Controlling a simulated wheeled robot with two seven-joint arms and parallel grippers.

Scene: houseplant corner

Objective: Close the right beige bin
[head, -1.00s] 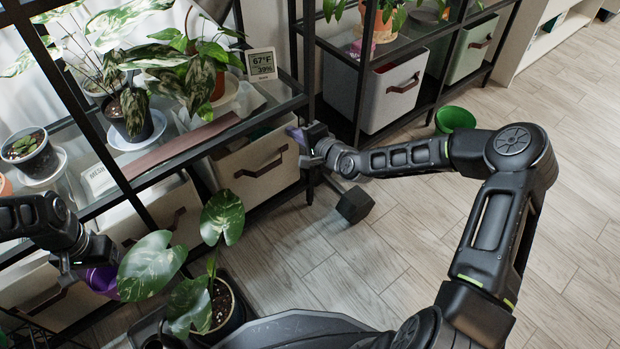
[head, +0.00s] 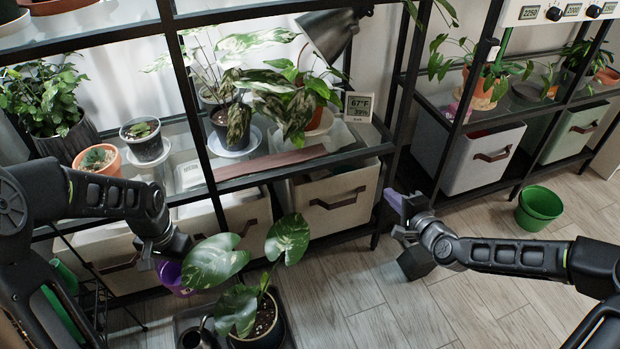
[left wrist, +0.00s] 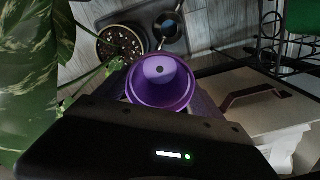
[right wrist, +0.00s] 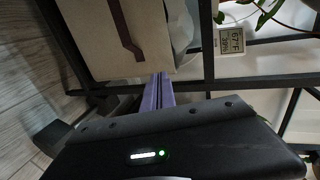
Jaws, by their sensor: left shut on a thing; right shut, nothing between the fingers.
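The right beige bin (head: 345,213), with a brown handle, is on the lower shelf of the plant rack. Its left side wall shows, so its front stands forward of the bin to its left. My right gripper (head: 394,200) is shut and empty, just right of the bin's front in the head view. In the right wrist view its purple fingers (right wrist: 158,92) are close to the edge of the bin front (right wrist: 92,38); I cannot tell if they touch. My left gripper (head: 160,258) is shut on a purple pot (left wrist: 160,85), low at the left.
Other beige bins (head: 243,212) are to the left. A potted plant with broad leaves (head: 262,318) stands on the floor in front of the rack. A green pot (head: 540,205) stands on the floor at the right.

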